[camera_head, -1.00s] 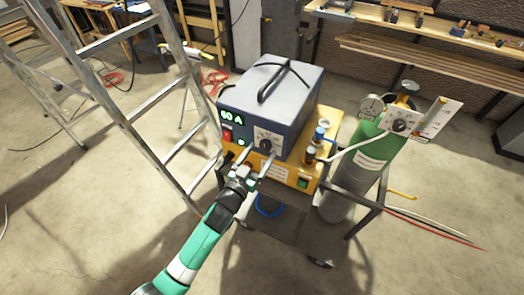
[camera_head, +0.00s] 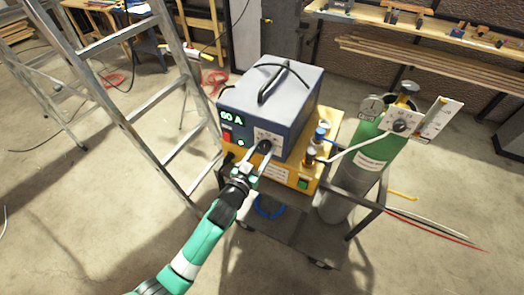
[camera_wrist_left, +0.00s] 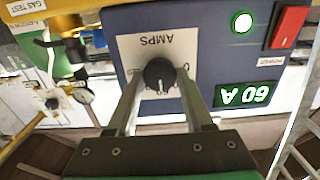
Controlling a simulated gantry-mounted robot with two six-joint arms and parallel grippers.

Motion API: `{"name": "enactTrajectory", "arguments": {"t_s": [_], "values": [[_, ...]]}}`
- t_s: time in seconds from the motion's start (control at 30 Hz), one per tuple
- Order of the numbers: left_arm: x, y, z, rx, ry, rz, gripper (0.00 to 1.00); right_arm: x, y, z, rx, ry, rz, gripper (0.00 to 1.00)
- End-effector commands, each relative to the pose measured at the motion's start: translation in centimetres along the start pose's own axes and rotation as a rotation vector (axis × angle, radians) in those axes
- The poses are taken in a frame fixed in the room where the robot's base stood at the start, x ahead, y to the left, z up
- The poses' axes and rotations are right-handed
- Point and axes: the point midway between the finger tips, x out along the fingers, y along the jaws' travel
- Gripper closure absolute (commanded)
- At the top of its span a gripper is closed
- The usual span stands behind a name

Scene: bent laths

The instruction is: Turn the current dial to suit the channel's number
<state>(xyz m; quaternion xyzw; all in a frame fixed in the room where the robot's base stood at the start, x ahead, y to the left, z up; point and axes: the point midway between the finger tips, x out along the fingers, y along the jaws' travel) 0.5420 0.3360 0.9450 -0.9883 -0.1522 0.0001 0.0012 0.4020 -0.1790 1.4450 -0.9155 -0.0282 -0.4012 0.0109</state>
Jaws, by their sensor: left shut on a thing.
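The current dial (camera_head: 264,146) is a black knob on a white plate on the front of the dark blue welding machine (camera_head: 238,104). In the left wrist view, the dial (camera_wrist_left: 159,74) sits on a plate marked AMPS, upside down here, with a white pointer line. My left gripper (camera_head: 258,152) is shut on the dial, one finger (camera_wrist_left: 131,98) on each side of it. The green display (camera_head: 233,115) reads 60 A and also shows in the left wrist view (camera_wrist_left: 244,95). The channel's number cannot be made out. My right gripper is out of view.
A green and grey gas cylinder (camera_head: 368,160) with a gauge and a second black knob (camera_head: 400,127) stands to the right. A metal ladder (camera_head: 165,95) is close on the left. A red switch (camera_wrist_left: 290,27) is near the dial.

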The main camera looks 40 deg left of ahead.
Motion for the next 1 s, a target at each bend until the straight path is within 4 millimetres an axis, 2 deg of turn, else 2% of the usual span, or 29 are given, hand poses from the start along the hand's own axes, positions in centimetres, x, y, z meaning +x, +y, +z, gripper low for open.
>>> {"name": "enactTrajectory", "arguments": {"t_s": [0.37, 1.0], "values": [[0.0, 0.0, 0.0, 0.124, -0.001, 0.0, 1.0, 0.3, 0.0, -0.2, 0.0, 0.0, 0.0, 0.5], [0.0, 0.0, 0.0, 0.627, -0.001, 0.0, 1.0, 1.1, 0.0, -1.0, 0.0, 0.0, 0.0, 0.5]]}}
